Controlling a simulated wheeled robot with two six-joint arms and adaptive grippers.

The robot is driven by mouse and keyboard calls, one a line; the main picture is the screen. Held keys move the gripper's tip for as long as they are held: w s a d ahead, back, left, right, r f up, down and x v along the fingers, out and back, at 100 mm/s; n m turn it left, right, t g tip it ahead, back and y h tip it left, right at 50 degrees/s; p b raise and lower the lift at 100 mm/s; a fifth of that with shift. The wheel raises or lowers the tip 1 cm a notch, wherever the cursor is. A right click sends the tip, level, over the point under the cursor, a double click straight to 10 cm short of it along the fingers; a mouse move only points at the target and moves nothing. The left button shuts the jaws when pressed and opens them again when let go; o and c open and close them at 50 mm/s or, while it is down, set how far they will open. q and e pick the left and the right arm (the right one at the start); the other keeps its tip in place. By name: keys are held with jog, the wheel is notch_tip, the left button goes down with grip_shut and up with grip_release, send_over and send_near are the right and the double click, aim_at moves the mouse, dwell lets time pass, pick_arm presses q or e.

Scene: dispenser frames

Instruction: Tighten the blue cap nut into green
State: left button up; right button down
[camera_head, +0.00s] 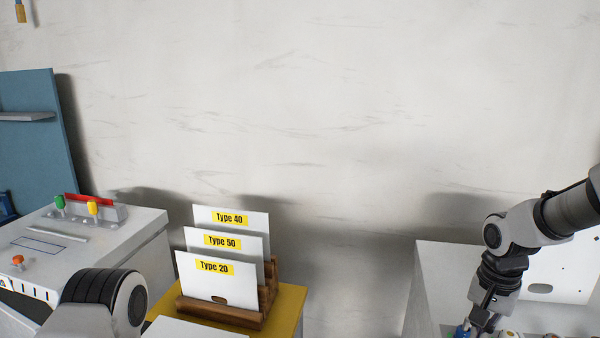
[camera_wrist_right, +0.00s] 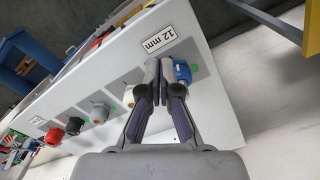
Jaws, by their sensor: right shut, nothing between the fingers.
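The blue cap nut (camera_wrist_right: 182,72) is on the white panel in the right wrist view, close to the "12 mm" label. A small green mark (camera_wrist_right: 195,68) shows on the panel right beside it. My right gripper (camera_wrist_right: 159,82) is shut and empty, its fingertips together just left of the blue cap nut; I cannot tell if they touch it. In the head view my right gripper (camera_head: 482,316) reaches down at the lower right, with the blue cap nut (camera_head: 462,332) partly cut off at the bottom edge. My left gripper is out of view.
The white panel (camera_wrist_right: 215,95) bears a row of other caps: white, grey (camera_wrist_right: 99,112), black (camera_wrist_right: 75,125) and red (camera_wrist_right: 54,136). In the head view a wooden rack (camera_head: 222,311) holds "Type" plates on a yellow table (camera_head: 291,297). A control box (camera_head: 146,226) stands left.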

aim_at(458, 330)
jog(key=w+f, duration=0.1)
jog(key=f, duration=0.1)
jog(key=w+f, duration=0.1)
jog(key=shift+w+a+f+b, duration=0.15)
jog(key=shift+w+f+b, duration=0.2)
jog(key=shift+w, duration=0.05)
jog(key=shift+a+r, duration=0.15)
jog(key=shift+s+r, duration=0.15)
jog(key=shift+s, duration=0.35)
jog(key=shift+d, duration=0.35)
jog(key=shift+w, duration=0.2)
jog(key=shift+w+a, duration=0.1)
jog(key=shift+a, duration=0.15)
jog(key=shift+a+p, duration=0.1)
jog(key=shift+p, duration=0.6)
jog(key=shift+w+a, duration=0.15)
jog(key=shift+a, duration=0.1)
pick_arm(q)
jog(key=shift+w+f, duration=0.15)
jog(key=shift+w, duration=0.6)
pick_arm(e)
jog(key=shift+w+a, duration=0.25)
jog(key=shift+w, duration=0.05)
jog(key=shift+w+a, duration=0.15)
